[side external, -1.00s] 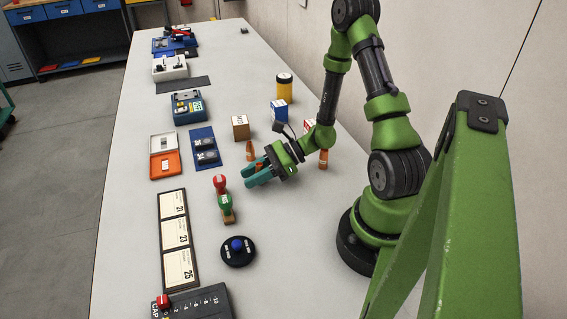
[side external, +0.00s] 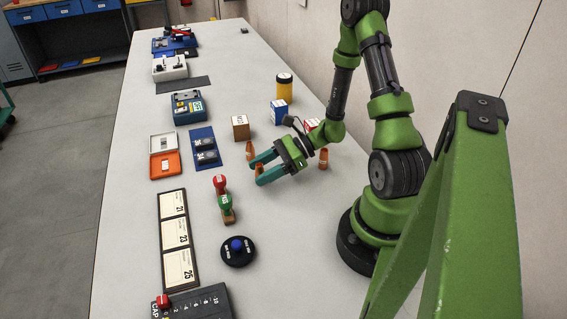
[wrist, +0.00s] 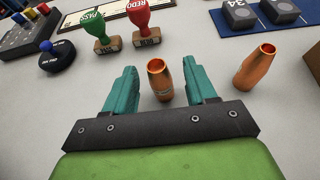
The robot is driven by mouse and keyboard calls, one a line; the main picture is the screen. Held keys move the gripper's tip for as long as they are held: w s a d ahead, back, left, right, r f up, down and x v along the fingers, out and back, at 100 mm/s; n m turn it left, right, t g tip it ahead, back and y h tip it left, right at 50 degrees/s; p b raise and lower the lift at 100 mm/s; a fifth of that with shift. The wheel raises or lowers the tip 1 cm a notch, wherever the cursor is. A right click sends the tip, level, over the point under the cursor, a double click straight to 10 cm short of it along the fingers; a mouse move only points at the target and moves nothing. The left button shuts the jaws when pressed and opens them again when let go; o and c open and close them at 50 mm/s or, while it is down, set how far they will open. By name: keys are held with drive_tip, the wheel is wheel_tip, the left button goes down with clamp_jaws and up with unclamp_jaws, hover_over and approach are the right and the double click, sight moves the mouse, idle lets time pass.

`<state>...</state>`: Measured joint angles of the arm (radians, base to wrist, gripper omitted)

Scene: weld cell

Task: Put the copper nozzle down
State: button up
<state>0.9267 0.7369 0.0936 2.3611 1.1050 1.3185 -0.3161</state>
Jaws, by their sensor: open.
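A copper nozzle (wrist: 160,82) stands upright on the table between my gripper's (wrist: 159,68) teal fingers. In the wrist view there is a gap on each side of it, and the fingers are open. In the side view the nozzle (side external: 259,169) is partly hidden by the fingers of my low gripper (side external: 256,172). A second copper nozzle (wrist: 257,67) stands right of the fingers in the wrist view; it also shows in the side view (side external: 249,150). A third copper nozzle (side external: 323,159) stands near my forearm.
A red-handled stamp (side external: 219,184) and a green-handled stamp (side external: 226,204) stand close to the fingers. A round black base with a blue knob (side external: 238,250) is nearer the camera. A wooden block (side external: 240,128) and a blue mat (side external: 196,137) with black pieces lie beyond.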

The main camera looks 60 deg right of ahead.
drive_tip(key=shift+v, duration=2.4)
drive_tip(key=s+a+r+n+g+h, duration=0.1)
drive_tip(key=s+a+r+n+h, duration=0.1)
drive_tip(key=a+r+n, duration=0.4)
drive_tip(key=s+a+r+n+g+h, duration=0.1)
drive_tip(key=a+r+n+h, duration=0.4)
drive_tip(key=r+n, duration=1)
drive_tip(key=shift+s+a+r+n, duration=0.2)
drive_tip(key=shift+s+a+n, duration=0.55)
drive_tip(key=shift+a+n, duration=0.35)
drive_tip(key=shift+a, duration=0.1)
